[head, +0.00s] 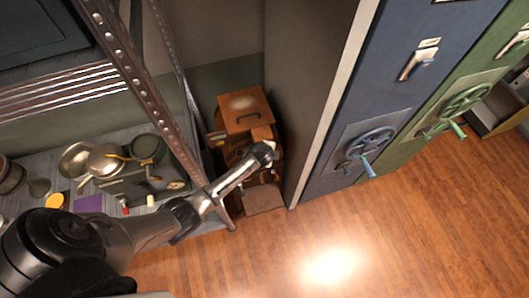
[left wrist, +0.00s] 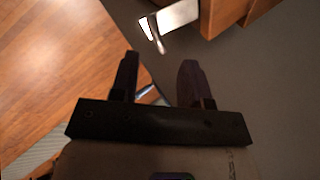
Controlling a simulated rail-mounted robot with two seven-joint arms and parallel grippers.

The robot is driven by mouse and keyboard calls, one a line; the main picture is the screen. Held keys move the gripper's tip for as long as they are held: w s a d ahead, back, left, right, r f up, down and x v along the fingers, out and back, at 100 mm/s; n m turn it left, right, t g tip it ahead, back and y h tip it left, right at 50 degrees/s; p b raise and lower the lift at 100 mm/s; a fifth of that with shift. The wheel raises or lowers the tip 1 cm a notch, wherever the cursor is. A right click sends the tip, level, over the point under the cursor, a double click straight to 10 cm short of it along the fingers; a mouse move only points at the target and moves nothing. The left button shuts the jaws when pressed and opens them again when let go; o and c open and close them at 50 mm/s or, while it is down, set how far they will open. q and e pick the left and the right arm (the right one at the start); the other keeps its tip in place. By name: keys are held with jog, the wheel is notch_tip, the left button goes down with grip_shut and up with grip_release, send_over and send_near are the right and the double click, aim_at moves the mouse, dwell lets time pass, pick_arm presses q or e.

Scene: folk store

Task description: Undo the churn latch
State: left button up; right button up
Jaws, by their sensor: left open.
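The wooden churn (head: 245,108) stands in the narrow gap between the metal rack and the tall cabinets. Its top has a dark handle. My left arm reaches across in front of it, and the left gripper (head: 264,152) is at the churn's right front side, hiding part of it. In the left wrist view, the gripper (left wrist: 157,78) is open with nothing between its fingers. A pale metal piece with a short bar (left wrist: 172,18), possibly the latch, lies beyond the fingertips, beside orange-brown wood (left wrist: 225,14). My right gripper is not in view.
The metal rack (head: 120,65) at left carries a shelf with several pans (head: 108,160). A blue cabinet (head: 385,90) and a green cabinet (head: 470,85) with handwheels stand at right. The wooden floor (head: 400,230) in front is clear.

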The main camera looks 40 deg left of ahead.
pick_arm(q)
jog(key=v, duration=1)
jog(key=shift+s, duration=0.25)
jog(key=shift+a+r, duration=0.1)
jog(key=shift+r, duration=0.05)
dwell(0.4)
jog(key=s+d+r+n+t+h, duration=0.1)
jog(key=s+d+r+n, duration=0.2)
jog(key=r+n, duration=0.25)
jog(key=s+d+r+n, duration=0.2)
jog(key=r+n, duration=0.2)
jog(key=r, duration=0.2)
jog(key=s+d+f+g+h, duration=0.1)
jog(key=s+d+f, duration=0.1)
jog(key=s, duration=0.9)
jog(key=s+d+f+g, duration=0.2)
jog(key=s+f, duration=0.2)
jog(key=s, duration=0.7)
jog(key=shift+s+f+n+h, duration=0.2)
jog(key=shift+f+n+h, duration=0.05)
jog(key=shift+n+h, duration=0.2)
jog(key=shift+c, duration=0.4)
